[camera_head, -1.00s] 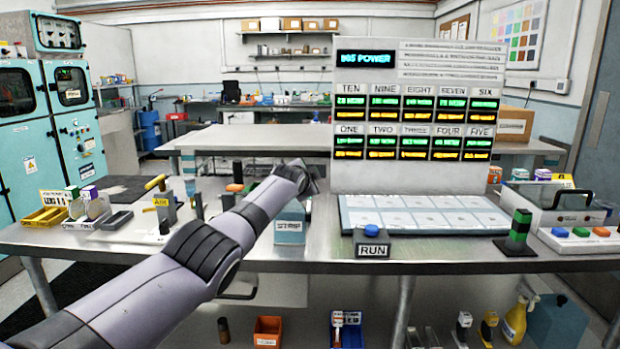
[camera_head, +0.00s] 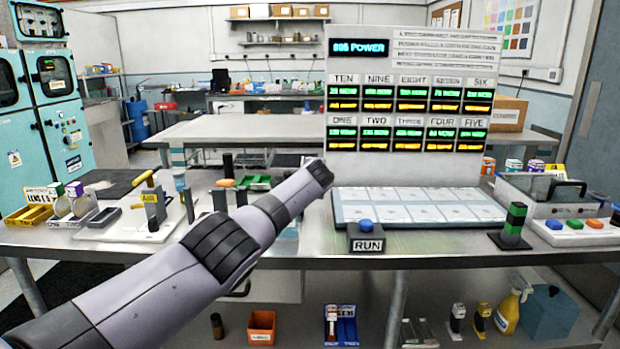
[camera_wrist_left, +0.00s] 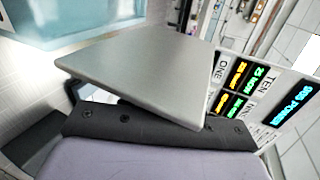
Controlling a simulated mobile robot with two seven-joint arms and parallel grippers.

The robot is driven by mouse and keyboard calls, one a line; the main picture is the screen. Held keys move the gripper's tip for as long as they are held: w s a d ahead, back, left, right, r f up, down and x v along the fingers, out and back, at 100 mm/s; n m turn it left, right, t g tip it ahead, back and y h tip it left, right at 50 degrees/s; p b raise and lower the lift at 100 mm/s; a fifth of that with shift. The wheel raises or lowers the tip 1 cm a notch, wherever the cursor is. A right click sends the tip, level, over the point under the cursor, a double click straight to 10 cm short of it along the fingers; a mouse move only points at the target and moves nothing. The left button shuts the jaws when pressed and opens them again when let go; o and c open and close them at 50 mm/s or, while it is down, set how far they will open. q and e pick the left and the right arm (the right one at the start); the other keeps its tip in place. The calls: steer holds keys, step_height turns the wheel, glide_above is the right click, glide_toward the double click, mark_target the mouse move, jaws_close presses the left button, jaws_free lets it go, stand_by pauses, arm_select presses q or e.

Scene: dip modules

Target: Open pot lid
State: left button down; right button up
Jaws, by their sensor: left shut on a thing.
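The lid, a flat grey plate (camera_wrist_left: 140,75), fills the middle of the left wrist view. My left gripper (camera_wrist_left: 150,128) is shut on it; the plate hides the fingertips. In the head view my left arm reaches over the bench, and its wrist hides the gripper and lid. The light-blue pot (camera_head: 289,230) on the bench is mostly hidden behind my arm, only a small part showing. A pale blue box-like surface, probably the pot, is at the top left of the wrist view, apart from the lid. My right gripper is not in view.
The display panel (camera_head: 410,130) stands just right of my left wrist, with a white tray (camera_head: 420,208) and the RUN button box (camera_head: 366,238) in front. An AIR stand (camera_head: 152,205) and small holders are on the left.

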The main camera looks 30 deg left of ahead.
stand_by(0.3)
arm_select(q)
steer(key=c, duration=0.8)
jaws_free()
steer(key=shift+c, duration=0.2)
steer(key=shift+s+d+r+p, duration=0.25)
steer(key=shift+s+d+p, duration=0.05)
steer(key=shift+p, duration=0.35)
steer(key=shift+s+d+r+p, duration=0.25)
steer(key=shift+s+p, duration=0.25)
steer(key=shift+s, duration=0.05)
steer(key=shift+v, duration=2.45)
